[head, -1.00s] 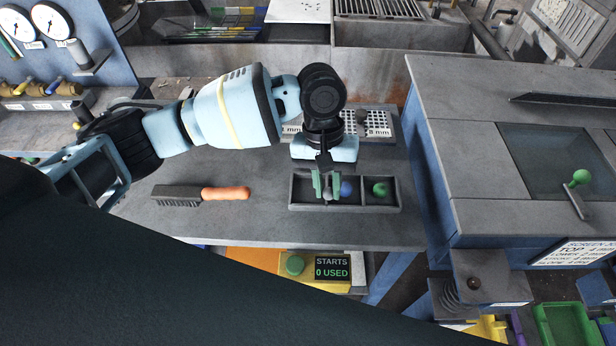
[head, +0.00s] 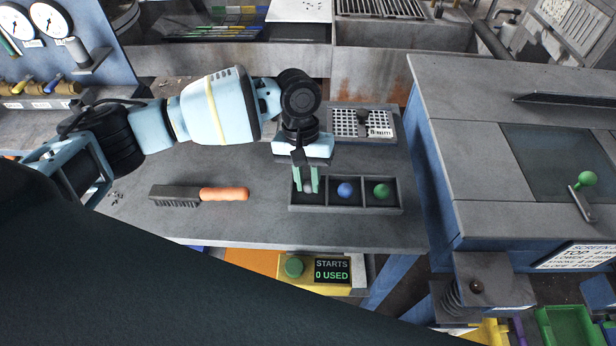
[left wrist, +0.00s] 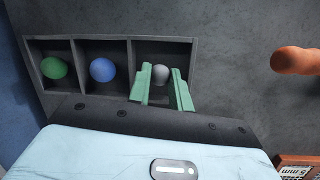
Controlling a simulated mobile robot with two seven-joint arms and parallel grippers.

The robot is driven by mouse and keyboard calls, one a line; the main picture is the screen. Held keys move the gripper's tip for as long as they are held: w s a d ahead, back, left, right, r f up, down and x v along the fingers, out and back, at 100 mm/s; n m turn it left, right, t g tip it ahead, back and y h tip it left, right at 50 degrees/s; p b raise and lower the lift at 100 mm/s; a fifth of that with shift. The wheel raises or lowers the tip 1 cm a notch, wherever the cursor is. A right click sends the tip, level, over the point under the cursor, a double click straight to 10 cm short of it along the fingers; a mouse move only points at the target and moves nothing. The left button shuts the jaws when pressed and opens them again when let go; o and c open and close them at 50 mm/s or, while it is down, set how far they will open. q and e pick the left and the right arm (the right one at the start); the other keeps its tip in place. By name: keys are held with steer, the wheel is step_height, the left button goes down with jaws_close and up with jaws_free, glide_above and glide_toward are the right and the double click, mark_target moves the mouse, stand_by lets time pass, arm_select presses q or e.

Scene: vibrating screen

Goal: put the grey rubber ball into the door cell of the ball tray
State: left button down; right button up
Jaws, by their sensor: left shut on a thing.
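The ball tray (head: 333,209) is a dark three-cell tray on the bench. The grey rubber ball (head: 307,187) is between the green fingers of my left gripper (head: 306,180), at the tray's left cell in the head view. In the left wrist view the grey ball (left wrist: 161,73) shows at the right-hand cell, gripped between the fingertips (left wrist: 161,85). I cannot tell whether it touches the cell floor. A blue ball (head: 345,190) lies in the middle cell and a green ball (head: 381,191) in the right cell. My right gripper is not in view.
A brush (head: 200,194) with an orange handle lies left of the tray. A perforated plate (head: 362,123) lies behind it. A blue-sided machine (head: 470,160) stands to the right. A yellow box (head: 293,267) with a green button is below the bench edge.

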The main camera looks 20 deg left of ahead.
arm_select(q)
steer(key=shift+f, duration=0.2)
steer(key=shift+f, duration=0.3)
steer(key=c, duration=1.3)
jaws_free()
steer(key=shift+r, duration=0.3)
steer(key=v, duration=1.2)
steer(key=shift+r+p, duration=0.25)
steer(key=shift+p, duration=0.1)
